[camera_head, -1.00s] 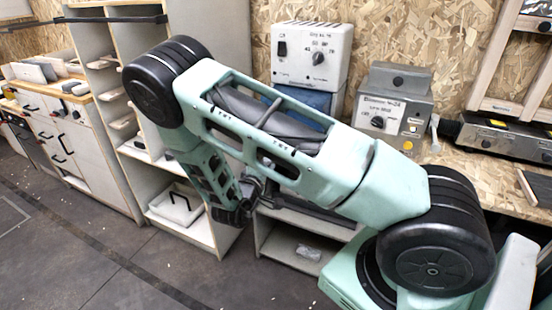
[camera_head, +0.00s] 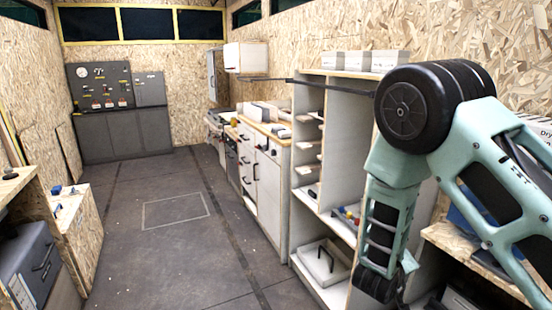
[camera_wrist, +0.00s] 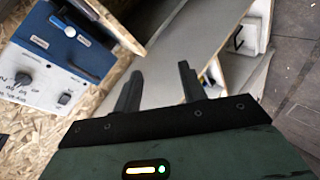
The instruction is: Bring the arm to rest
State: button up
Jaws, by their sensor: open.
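My arm, mint green with black joints, fills the right side of the head view, bent at the elbow with its forearm hanging down. The end of the arm is low at the bottom right there, and its fingers cannot be made out. In the wrist view my gripper (camera_wrist: 158,88) shows two dark fingers, apart, with nothing between them. The fingers point toward a pale grey shelf panel (camera_wrist: 180,50); I cannot tell the exact gap.
A white shelf unit (camera_head: 307,125) stands close to my arm. A blue and white control box (camera_wrist: 30,80) is at the left of the wrist view. White drawer cabinets (camera_head: 268,185) line the aisle. The grey floor (camera_head: 150,250) is open at centre left.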

jog(key=s+a+r+n+g+y, duration=0.1)
jog(key=s+a+r+y, duration=0.25)
jog(key=a, duration=0.35)
jog(key=s+a+r+g+y, duration=0.1)
jog(key=s+a+r+y, duration=0.1)
jog(key=a+y, duration=0.35)
jog(key=s+a+r+n+y, duration=0.1)
jog(key=s+a+r+y, duration=0.15)
jog(key=a, duration=0.65)
jog(key=s+a+r+n+g, duration=0.1)
jog(key=s+a+r+g, duration=0.1)
jog(key=s, duration=0.3)
jog(key=s+a+r+n+g, duration=0.1)
jog(key=s+a+r, duration=0.15)
jog(key=s, duration=0.25)
jog(key=s+d+r+g+h, duration=0.1)
jog(key=s+d+r, duration=0.1)
jog(key=s, duration=0.4)
jog(key=s+d+r+n+g+h, duration=0.1)
jog(key=s+d+r, duration=0.1)
jog(key=s+d, duration=0.2)
jog(key=shift+s+n+g, duration=0.3)
jog(key=shift+s+g, duration=0.1)
jog(key=shift+s, duration=0.7)
